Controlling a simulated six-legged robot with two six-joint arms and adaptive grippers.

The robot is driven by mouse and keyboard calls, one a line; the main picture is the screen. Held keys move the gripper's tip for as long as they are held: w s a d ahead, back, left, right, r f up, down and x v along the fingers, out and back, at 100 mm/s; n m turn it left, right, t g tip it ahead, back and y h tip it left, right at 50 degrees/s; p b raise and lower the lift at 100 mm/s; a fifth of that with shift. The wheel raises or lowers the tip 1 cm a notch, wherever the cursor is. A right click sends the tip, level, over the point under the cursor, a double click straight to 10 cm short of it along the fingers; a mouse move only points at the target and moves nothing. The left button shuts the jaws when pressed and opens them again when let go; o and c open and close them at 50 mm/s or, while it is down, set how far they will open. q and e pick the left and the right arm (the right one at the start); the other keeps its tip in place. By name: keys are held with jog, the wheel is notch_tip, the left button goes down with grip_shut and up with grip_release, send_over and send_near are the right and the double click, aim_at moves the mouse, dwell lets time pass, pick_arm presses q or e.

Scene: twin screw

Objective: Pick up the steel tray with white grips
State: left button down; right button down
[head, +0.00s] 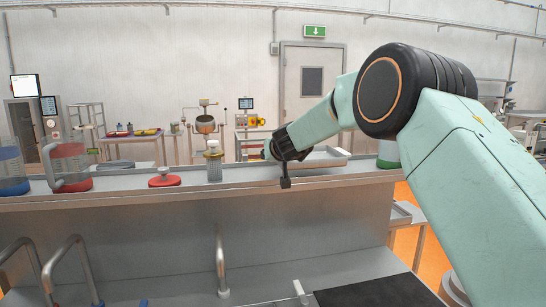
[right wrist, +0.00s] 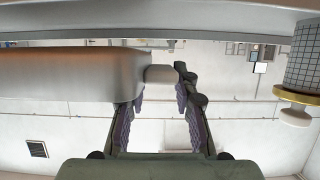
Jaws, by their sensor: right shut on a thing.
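The steel tray (head: 328,157) lies on the raised steel shelf, right of centre in the head view. My right gripper (head: 284,181) is at its left end, at the shelf's front edge, with my forearm passing over it. In the right wrist view the tray (right wrist: 65,75) is a large grey body on the left. A paler grip stub (right wrist: 160,73) on its end sits between the fingers of my right gripper (right wrist: 161,84), which is shut on it. The tray's far end is partly hidden. My left gripper is not in view.
Left of the tray stand a perforated steel cylinder with a white cap (head: 213,163), a red-based item (head: 164,178) and clear jugs (head: 72,166). A green-and-white container (head: 388,154) is close on the right. Taps (head: 221,265) rise from the lower counter.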

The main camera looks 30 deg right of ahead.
notch_tip(320, 180, up, 5)
jog(key=p, duration=0.3)
jog(key=shift+f, duration=0.15)
jog(key=shift+r, duration=0.8)
jog(key=shift+r, duration=0.1)
